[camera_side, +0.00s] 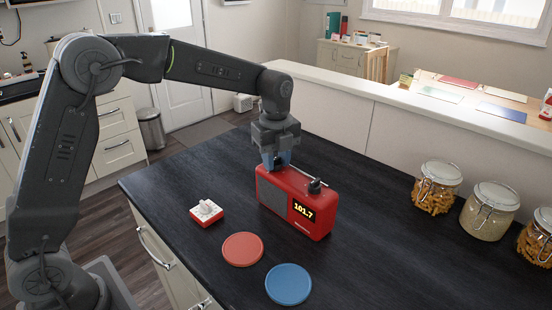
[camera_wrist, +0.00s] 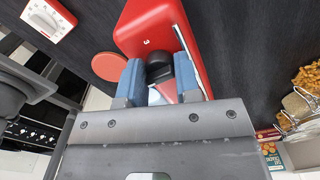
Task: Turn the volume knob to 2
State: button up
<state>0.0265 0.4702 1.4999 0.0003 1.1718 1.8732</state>
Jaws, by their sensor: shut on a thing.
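A red radio (camera_side: 300,208) with a grey speaker and a yellow 101.7 display stands on the dark counter. My gripper (camera_side: 277,163) is above the end of the radio's top away from the display. In the wrist view, its blue fingers (camera_wrist: 159,85) are shut on a black knob (camera_wrist: 158,68), taken to be the volume knob. A "3" is printed on the red radio top (camera_wrist: 150,20) beside this knob. The fingers hide the other marks, and I cannot read the knob's setting. A second black knob (camera_side: 315,187) sits on the radio top near the display.
A red-and-white dial timer (camera_side: 206,211) lies left of the radio. A red disc (camera_side: 243,249) and a blue disc (camera_side: 289,284) lie in front. A silver rod (camera_side: 308,175) runs along the radio's top. Glass jars (camera_side: 490,210) stand at the right.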

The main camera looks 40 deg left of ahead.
aim_at(276, 159)
jog(key=shift+r+m, duration=0.1)
jog(key=shift+m, duration=0.4)
jog(key=o, duration=0.9)
notch_tip(276, 159, up, 14)
jog(key=shift+f, duration=0.15)
dwell(0.5)
